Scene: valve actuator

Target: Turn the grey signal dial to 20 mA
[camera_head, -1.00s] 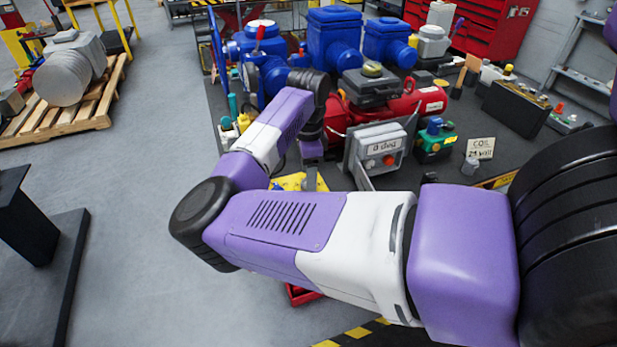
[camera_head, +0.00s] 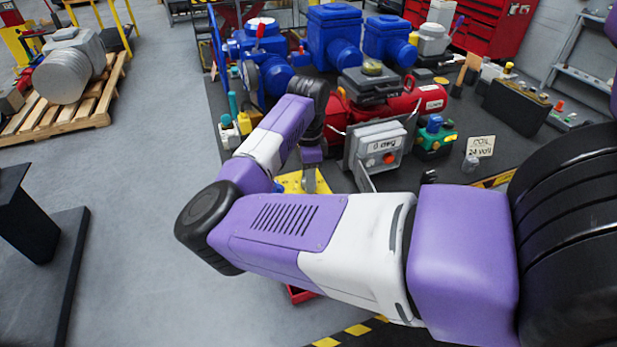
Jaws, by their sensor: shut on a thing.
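My gripper (camera_head: 309,179) points down at the end of my purple and white arm. Its grey fingers are shut at a yellow panel (camera_head: 292,182) near the front edge of the dark bench. What they hold is small and mostly hidden by the fingers and arm; it appears to be the grey signal dial. The dial's scale and pointer cannot be read from here. A grey box (camera_head: 376,150) with a red button and a display reading about 0 deg stands just right of the gripper.
A red cylinder actuator (camera_head: 405,103) and blue valve bodies (camera_head: 334,38) stand behind. A green device (camera_head: 434,138) and a coil 24 volt sign (camera_head: 481,147) are to the right. A black case (camera_head: 516,107) lies farther right.

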